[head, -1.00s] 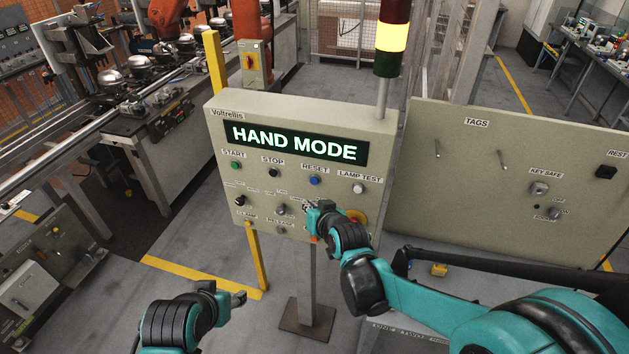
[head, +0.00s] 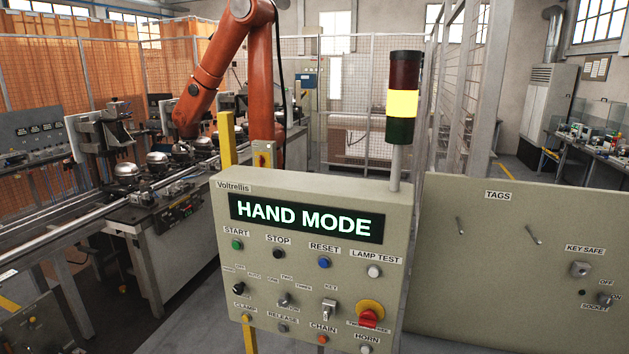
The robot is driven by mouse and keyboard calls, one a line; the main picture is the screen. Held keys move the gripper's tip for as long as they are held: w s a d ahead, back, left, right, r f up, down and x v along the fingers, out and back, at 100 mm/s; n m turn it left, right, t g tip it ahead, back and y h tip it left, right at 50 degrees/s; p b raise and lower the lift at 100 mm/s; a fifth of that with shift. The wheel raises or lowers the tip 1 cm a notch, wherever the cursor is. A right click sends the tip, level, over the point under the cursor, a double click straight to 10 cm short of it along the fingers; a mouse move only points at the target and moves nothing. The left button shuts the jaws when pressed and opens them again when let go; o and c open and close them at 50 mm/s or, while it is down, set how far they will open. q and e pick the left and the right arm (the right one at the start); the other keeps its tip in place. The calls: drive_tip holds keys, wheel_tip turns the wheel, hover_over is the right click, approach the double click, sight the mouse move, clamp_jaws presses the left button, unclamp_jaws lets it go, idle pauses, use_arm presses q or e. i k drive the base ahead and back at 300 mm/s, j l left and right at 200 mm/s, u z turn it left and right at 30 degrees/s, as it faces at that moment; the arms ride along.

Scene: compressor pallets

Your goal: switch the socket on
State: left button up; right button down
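The socket switch (head: 605,299) is a small knob at the lower right of the beige tags board (head: 480,290). OFF is printed above it, ON to its right and SOCKET below. The knob is too small to tell which way it points. A small dark round spot (head: 581,293) sits left of it. Neither of my grippers is in the head view now.
The beige control panel (head: 225,215) reads HAND MODE and carries several buttons, selectors, a key switch (head: 329,309) and a red-and-yellow knob (head: 369,313). Its signal tower (head: 403,104) glows yellow. An orange robot arm (head: 225,65) stands behind at the line.

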sight(604, 301)
drive_tip(key=z, duration=1.65)
